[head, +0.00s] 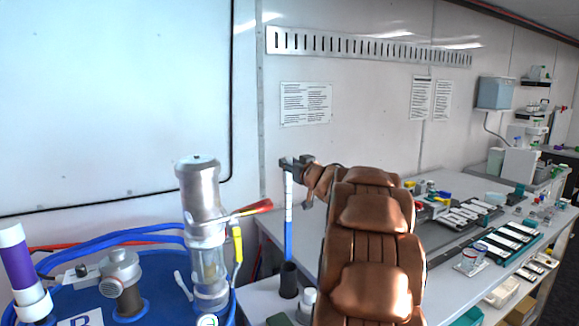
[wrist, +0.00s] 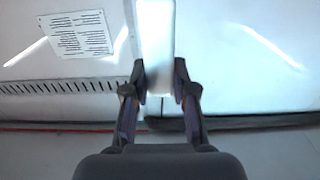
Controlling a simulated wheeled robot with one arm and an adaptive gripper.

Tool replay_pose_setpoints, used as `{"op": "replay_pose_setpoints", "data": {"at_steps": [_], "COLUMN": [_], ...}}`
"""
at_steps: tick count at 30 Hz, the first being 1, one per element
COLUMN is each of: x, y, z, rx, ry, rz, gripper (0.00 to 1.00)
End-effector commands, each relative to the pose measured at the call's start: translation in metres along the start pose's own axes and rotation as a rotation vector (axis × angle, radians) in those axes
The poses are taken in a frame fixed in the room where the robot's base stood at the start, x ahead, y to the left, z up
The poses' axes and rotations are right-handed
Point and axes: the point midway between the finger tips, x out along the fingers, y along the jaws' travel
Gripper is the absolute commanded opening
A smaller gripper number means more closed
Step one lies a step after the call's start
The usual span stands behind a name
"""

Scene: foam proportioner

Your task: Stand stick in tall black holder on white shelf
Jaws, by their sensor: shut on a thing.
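The stick (head: 288,225) is long and thin, white above and blue below, and stands about upright in the head view. My gripper (head: 289,163) is shut on it near its top end. In the wrist view the stick's white part (wrist: 156,35) runs between the fingertips of my gripper (wrist: 158,80). The tall black holder (head: 288,281) stands on the white shelf (head: 257,301). The stick's lower end meets the holder's rim in the head view; I cannot tell whether it is inside or just above or behind it.
A blue drum (head: 160,285) with a clear-and-metal cylinder (head: 205,230) and hoses stands left of the holder. My brown arm covers part of the bench (head: 450,270), which carries trays and small parts.

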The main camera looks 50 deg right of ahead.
Motion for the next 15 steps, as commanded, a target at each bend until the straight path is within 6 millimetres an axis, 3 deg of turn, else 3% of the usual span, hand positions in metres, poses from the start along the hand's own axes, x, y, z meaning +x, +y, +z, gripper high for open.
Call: {"op": "replay_pose_setpoints", "data": {"at_steps": [15], "x": [0.0], "y": [0.0], "z": [0.031], "rx": [-0.001], "ry": [0.0], "rz": [-0.001], "gripper": [0.0]}}
